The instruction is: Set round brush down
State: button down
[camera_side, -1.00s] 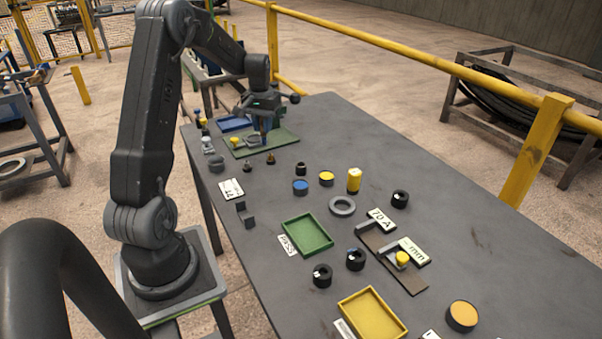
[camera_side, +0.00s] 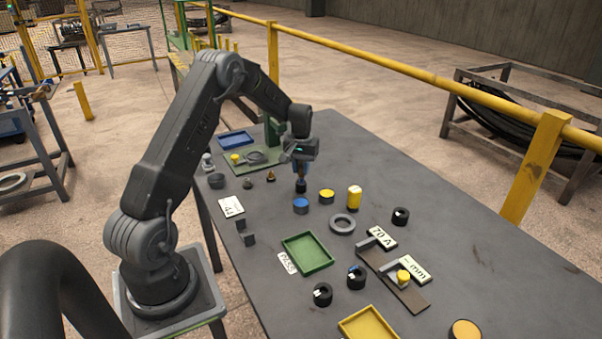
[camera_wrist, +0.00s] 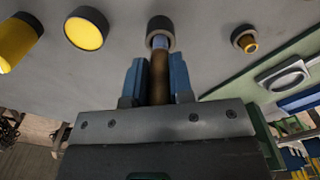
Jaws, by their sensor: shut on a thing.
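The round brush (camera_wrist: 158,82) has a brown handle and a paler grey-blue end. My gripper (camera_wrist: 155,68) is shut on it, with one blue finger on each side. A black round holder (camera_wrist: 160,32) stands on the table, and the brush's far end lines up with its opening. I cannot tell whether that end is inside or just above it. In the side view my gripper (camera_side: 301,164) points down right over the black holder (camera_side: 301,187). The fingers mostly hide the brush there.
Close by stand a blue-topped round block (camera_side: 301,206), a yellow-topped one (camera_side: 326,195), a yellow bottle (camera_side: 354,196) and a grey ring (camera_side: 342,224). A green mat (camera_side: 270,158) lies behind. A green tray (camera_side: 307,251) lies in front.

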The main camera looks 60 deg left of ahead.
jog(key=shift+f, duration=1.05)
jog(key=shift+f, duration=0.2)
jog(key=c, duration=1)
grip_release()
